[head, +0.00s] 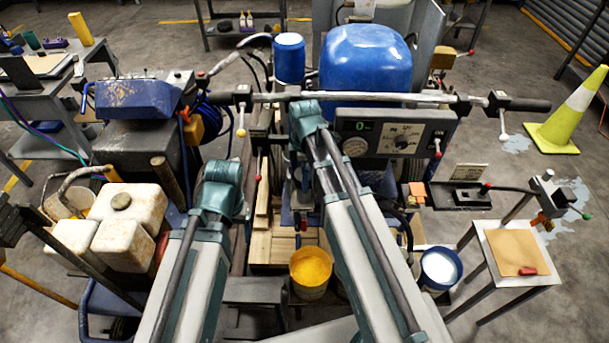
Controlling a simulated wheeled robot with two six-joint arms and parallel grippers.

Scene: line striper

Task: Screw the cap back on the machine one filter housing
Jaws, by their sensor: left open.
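The line striper stands in front of me, with a blue rounded cover (366,70) and a gauge panel (395,138). An upright blue cylinder (289,57) with a paler top stands left of the cover, beside a hose. I cannot tell whether it is the filter housing, and I cannot make out a loose cap. My left arm (222,188) reaches up from the bottom, left of centre. Its open gripper is low among the machine parts, and its fingertips are hard to make out. My right arm (308,118) reaches farther up the middle and hides parts behind it; its gripper does not show.
A yellow-filled bucket (310,271) and a white-filled blue bucket (440,267) stand below. Stained white containers (128,212) are at left. A small table (519,246) and a yellow cone (568,115) are at right.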

